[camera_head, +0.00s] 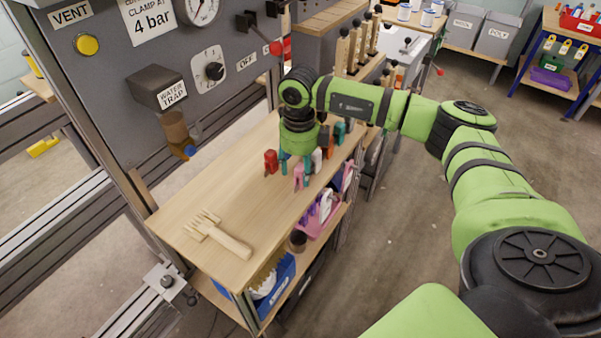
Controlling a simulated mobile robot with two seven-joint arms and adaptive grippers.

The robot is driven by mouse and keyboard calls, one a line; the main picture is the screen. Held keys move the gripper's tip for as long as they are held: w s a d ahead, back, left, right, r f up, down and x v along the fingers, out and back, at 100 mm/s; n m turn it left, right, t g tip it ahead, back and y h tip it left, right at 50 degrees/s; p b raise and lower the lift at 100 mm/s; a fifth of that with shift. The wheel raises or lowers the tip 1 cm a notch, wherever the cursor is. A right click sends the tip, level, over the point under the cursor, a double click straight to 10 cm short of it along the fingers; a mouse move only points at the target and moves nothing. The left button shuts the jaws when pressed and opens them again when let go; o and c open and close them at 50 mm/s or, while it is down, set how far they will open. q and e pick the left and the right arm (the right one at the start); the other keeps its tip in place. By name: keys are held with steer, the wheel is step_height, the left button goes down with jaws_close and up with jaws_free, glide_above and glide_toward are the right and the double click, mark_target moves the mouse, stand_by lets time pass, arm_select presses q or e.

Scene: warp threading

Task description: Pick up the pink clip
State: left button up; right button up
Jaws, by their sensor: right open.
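The pink clip (299,177) stands on the wooden bench top (225,205), near its front edge. My right gripper (300,155) is just behind it in the picture, under the green wrist that points down over the row of clips. Its fingers are mostly hidden by the wrist and the clips; it is open. I cannot tell whether it touches the pink clip. My left gripper is not in view.
A red clip (271,161) and a white clip (317,161) stand close by, with several other coloured clips behind. A wooden fork-like comb (218,234) lies at the near end. The bench middle is clear. A grey panel (120,100) rises behind.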

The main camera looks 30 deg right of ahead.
mark_target(300, 165)
steer(key=c, duration=1)
steer(key=shift+r, duration=0.1)
steer(key=shift+w+r, duration=0.1)
steer(key=shift+r, duration=0.35)
step_height(300, 165, up, 4)
steer(key=shift+d+f+b, duration=0.15)
steer(key=shift+f+b, duration=0.1)
steer(key=shift+b, duration=0.25)
arm_select(q)
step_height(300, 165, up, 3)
steer(key=p, duration=0.3)
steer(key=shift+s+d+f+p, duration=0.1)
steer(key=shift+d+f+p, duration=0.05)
steer(key=shift+p, duration=0.2)
arm_select(e)
steer(key=s+d+r, duration=0.2)
steer(key=r, duration=0.2)
steer(key=s+d+r, duration=0.3)
steer(key=r, duration=0.1)
steer(key=s+d+r, duration=0.3)
steer(key=r, duration=0.1)
steer(key=shift+s+r, duration=0.2)
